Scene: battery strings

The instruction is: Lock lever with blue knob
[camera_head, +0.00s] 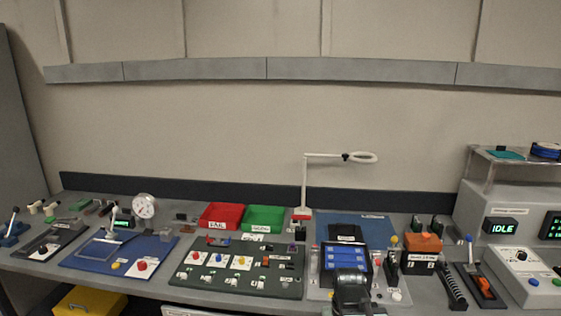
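A lever with a blue knob (469,239) stands on a dark base at the right of the bench, left of the grey console. The lever is close to upright, and an orange part (485,286) sits low beside it. My gripper (350,277) is a dark shape at the bottom centre, in front of a black holder with blue blocks (346,257). It is well to the left of the lever and apart from it. Its fingers cannot be made out, so I cannot tell if it is open or shut.
A black ribbed strip (453,287) and an orange-topped box (424,243) stand left of the lever. The grey console (509,239) with an IDLE display is to its right. Red (222,215) and green (264,218) trays are left.

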